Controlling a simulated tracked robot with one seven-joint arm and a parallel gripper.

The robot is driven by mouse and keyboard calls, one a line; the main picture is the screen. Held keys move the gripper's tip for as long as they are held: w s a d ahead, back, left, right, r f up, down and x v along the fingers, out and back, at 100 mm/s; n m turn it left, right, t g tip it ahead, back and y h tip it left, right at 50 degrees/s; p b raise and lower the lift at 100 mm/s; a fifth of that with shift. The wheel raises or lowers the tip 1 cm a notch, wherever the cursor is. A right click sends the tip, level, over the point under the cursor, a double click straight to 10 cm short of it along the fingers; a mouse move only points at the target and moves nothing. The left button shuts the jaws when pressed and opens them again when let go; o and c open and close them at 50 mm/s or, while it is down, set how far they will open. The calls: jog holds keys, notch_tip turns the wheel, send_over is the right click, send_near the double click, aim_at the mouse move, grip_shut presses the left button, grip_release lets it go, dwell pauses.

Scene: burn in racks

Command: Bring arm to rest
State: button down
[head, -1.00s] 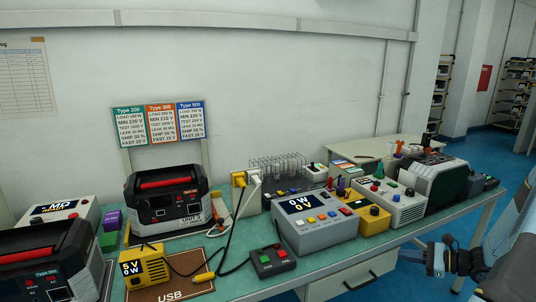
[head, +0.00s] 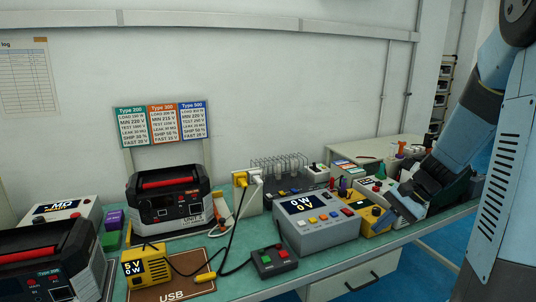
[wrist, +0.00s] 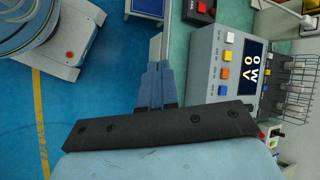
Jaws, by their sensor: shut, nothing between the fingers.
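My arm comes down from the upper right in the head view. My gripper (head: 416,190) hangs low over the right part of the bench, in front of the controls there. In the wrist view the two blue fingers of my gripper (wrist: 157,68) lie together with nothing between them. They overlap the bench's front edge in that view, with blue floor to the left. Whether the gripper touches anything cannot be told. My arm hides much of the dark green machine and the white control box at the right.
The green bench (head: 225,270) carries a grey load meter (head: 318,232) reading 0 W and 0 V, a yellow USB meter (head: 147,267), a red-handled power station (head: 166,200) and a button box (head: 273,261). A wire rack (head: 279,165) stands behind. Cables cross the middle.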

jog(key=s+a+r+n+t+h, duration=0.2)
jog(key=s+a+r+n+h, duration=0.1)
jog(key=s+r, duration=0.4)
jog(key=s+a+r+n+t+h, duration=0.2)
jog(key=s+a+r+n+h, duration=0.1)
jog(key=s+r+n, duration=0.3)
notch_tip(320, 180, up, 2)
jog(key=s+h, duration=0.1)
jog(key=s, duration=0.1)
jog(key=shift+s+t, duration=0.4)
